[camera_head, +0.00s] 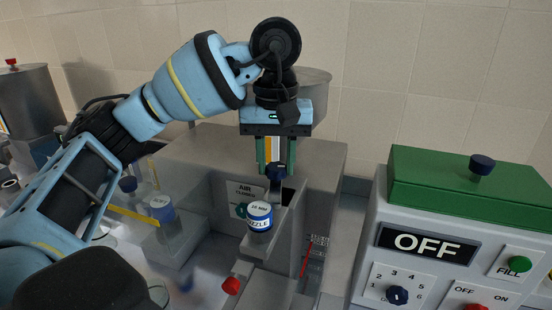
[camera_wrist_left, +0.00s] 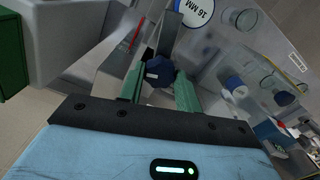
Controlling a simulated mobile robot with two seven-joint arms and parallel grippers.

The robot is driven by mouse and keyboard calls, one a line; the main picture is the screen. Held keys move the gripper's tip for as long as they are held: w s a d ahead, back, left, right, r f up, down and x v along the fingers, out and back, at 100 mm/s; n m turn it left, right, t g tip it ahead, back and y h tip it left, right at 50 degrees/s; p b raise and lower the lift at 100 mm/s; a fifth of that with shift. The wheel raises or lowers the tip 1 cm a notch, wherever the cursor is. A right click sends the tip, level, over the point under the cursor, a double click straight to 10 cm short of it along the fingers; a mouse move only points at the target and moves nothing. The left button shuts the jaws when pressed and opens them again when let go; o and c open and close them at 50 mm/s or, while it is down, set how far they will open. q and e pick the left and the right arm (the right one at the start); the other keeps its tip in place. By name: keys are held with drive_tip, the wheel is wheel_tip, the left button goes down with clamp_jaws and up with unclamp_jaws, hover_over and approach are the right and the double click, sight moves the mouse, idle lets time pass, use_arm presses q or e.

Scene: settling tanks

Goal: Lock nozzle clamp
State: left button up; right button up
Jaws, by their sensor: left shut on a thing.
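The nozzle (camera_head: 260,218), a blue and white cylinder with a size label on top, stands upright in a slot of the grey housing (camera_head: 200,150). Just behind it is a dark blue knob (camera_head: 277,173), apparently the clamp handle, on a grey metal lever. My left gripper (camera_head: 274,165) points down with its green fingers shut on this knob. In the left wrist view the knob (camera_wrist_left: 159,71) sits between the fingertips and the nozzle's white top (camera_wrist_left: 197,10) shows at the upper edge. The lever's lower end is hidden. My right gripper is not in view.
A control box (camera_head: 430,243) with an OFF display, a dial and a green lid stands at right. Other blue and white nozzles (camera_head: 161,208) stand at left. A red knob (camera_head: 232,286) is low in front. A tiled wall rises behind.

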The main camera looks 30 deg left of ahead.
sight(276, 167)
use_arm(q)
drive_tip(key=shift+m, duration=1.6)
drive_tip(key=o, duration=1)
drive_tip(key=shift+c, duration=0.2)
drive_tip(key=shift+r, duration=0.1)
drive_tip(key=shift+r, duration=3.8)
